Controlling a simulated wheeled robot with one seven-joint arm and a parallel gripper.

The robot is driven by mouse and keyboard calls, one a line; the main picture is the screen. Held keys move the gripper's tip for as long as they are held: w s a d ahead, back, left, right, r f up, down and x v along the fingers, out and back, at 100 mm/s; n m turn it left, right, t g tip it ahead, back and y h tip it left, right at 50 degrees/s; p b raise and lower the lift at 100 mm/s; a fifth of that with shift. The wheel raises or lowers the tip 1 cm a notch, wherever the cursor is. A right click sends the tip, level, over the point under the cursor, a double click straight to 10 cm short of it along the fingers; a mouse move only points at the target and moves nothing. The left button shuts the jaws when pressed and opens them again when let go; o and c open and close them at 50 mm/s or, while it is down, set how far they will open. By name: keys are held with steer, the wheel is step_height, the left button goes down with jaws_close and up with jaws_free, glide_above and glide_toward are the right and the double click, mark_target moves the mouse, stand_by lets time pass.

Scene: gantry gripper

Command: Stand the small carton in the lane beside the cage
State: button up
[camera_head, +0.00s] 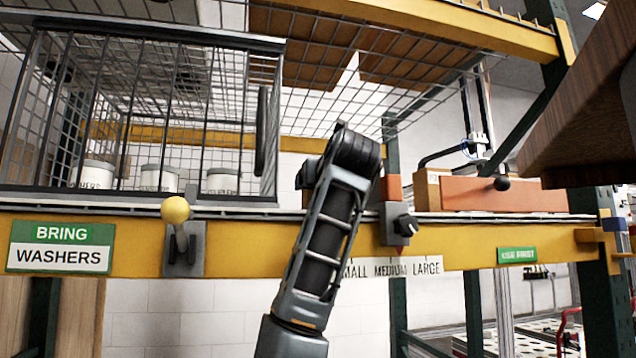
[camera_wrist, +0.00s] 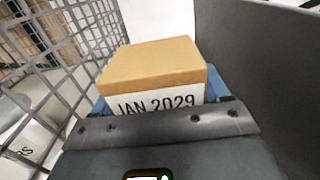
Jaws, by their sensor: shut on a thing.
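The small carton (camera_wrist: 150,65) is tan with a white label reading JAN 2029. It shows in the wrist view between the blue fingers of my gripper (camera_wrist: 158,96), which is shut on it. The cage's wire wall (camera_wrist: 48,62) is left of the carton, and a dark grey panel (camera_wrist: 262,70) is on the right. The carton's underside and whatever is below it are hidden. In the head view the cage (camera_head: 150,55) stands at left on the shelf, and my arm hides the gripper and carton beside it.
White tubs (camera_head: 158,180) stand inside the cage. A yellow-knobbed lever (camera_head: 175,210) and a black-knobbed slider (camera_head: 398,225) stick out from the yellow beam (camera_head: 280,235). Wire mesh hangs overhead.

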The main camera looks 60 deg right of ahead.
steer(key=shift+f, duration=0.15)
steer(key=o, duration=1.3)
steer(key=shift+s+a, duration=0.1)
steer(key=b+v, duration=0.3)
steer(key=v, duration=0.8)
steer(key=shift+s+a, duration=0.3)
